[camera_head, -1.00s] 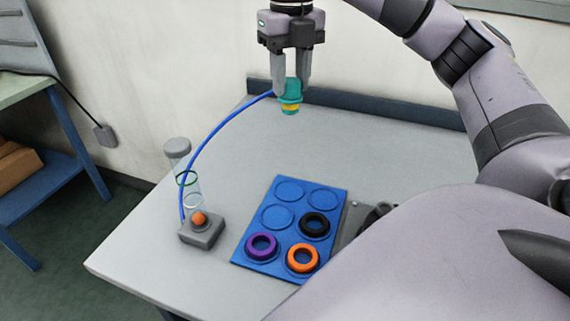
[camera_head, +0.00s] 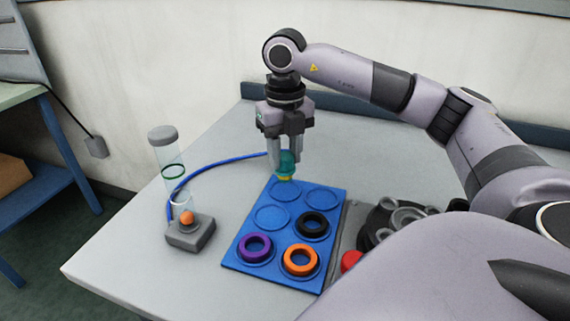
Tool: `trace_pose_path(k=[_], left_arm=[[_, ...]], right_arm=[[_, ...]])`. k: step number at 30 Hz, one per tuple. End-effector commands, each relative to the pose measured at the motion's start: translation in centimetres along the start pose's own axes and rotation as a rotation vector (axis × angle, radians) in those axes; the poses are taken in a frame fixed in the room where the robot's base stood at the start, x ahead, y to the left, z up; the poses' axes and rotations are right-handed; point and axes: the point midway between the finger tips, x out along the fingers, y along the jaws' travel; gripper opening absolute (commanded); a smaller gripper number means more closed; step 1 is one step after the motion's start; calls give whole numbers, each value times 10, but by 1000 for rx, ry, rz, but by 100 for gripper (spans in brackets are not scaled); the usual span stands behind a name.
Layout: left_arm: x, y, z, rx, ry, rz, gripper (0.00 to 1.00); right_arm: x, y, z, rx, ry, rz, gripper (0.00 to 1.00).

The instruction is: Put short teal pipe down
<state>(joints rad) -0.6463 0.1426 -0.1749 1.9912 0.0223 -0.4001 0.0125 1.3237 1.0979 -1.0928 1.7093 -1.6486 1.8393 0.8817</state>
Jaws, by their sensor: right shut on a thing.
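The short teal pipe (camera_head: 287,163) has a yellow band near its lower end. My right gripper (camera_head: 286,150) is shut on it and holds it upright, pointing down. Its lower end is over or at the far-left round recess of the blue tray (camera_head: 233,259); I cannot tell whether it touches. A blue hose (camera_head: 222,163) runs from near the pipe to the clear column on the left. My left gripper is not in view.
The tray holds a black ring (camera_head: 313,214), a purple ring (camera_head: 245,249) and an orange ring (camera_head: 288,261). A clear column (camera_head: 172,171) on a grey base (camera_head: 190,240) stands left. A dark fixture (camera_head: 372,222) and a red part (camera_head: 350,261) are right of the tray.

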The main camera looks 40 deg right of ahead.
Motion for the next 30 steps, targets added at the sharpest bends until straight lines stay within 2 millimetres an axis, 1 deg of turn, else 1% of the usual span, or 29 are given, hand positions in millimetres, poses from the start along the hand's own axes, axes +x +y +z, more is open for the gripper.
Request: trace_pose_path(k=[1,3,6,14,17,18,20,21,30], left_arm=[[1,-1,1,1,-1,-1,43],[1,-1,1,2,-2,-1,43],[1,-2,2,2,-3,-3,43],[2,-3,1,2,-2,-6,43],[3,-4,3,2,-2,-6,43],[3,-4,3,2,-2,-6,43],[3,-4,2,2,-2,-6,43],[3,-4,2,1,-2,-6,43],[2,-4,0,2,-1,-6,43]], right_arm=[[10,-1,0,0,3,-3,0],[20,0,0,0,2,-3,0],[26,0,0,-1,0,-1,0],[27,0,0,-1,0,-1,0],[31,0,0,0,1,-1,0],[31,0,0,0,1,-1,39],[30,0,0,0,0,-1,59],[30,0,0,0,0,-1,62],[28,0,0,0,0,0,62]])
